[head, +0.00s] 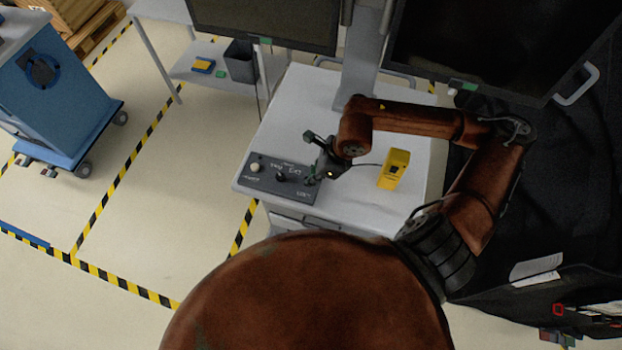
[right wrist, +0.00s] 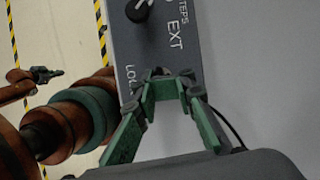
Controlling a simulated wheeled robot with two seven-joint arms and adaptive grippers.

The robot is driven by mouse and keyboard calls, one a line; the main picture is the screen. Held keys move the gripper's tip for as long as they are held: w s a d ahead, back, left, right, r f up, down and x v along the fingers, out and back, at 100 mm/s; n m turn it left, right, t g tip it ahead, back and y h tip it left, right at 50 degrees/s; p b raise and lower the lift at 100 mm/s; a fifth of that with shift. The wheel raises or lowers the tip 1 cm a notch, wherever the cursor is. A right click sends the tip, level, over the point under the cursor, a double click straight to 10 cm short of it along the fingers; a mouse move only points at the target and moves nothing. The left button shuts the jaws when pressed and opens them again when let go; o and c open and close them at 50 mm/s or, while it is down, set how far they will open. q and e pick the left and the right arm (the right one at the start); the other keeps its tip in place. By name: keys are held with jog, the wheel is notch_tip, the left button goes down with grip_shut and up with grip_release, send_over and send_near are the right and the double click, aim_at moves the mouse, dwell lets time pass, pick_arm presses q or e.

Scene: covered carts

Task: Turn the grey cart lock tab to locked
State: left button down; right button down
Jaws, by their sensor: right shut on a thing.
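The grey control panel (head: 272,178) lies on the cart top near its front left corner, with a white knob, a black knob and printed labels. My right gripper (head: 313,177) reaches down to the panel's right end, by the lock label. In the right wrist view its green fingers (right wrist: 163,88) close together over the panel (right wrist: 170,50) beside letters that read "LOC". It is shut on the small lock tab, which the fingertips mostly hide. The tab's angle cannot be made out. A dark gripper-like end (right wrist: 45,80), probably my left one, shows small at the left of that view.
A yellow device (head: 394,168) stands on the cart top (head: 300,105) to the right of the gripper, with a dark cable beside it. Monitors (head: 265,22) overhang the back. A blue cart (head: 55,85) stands far left. Taped floor between them is clear.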

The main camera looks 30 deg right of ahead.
jog(key=shift+m+b, duration=0.3)
jog(key=shift+m, duration=0.2)
jog(key=shift+r, duration=0.1)
jog(key=c, duration=2.1)
grip_release()
jog(key=shift+t, duration=0.3)
jog(key=shift+v, duration=6)
jog(key=shift+w+a, duration=0.1)
jog(key=shift+a, duration=0.05)
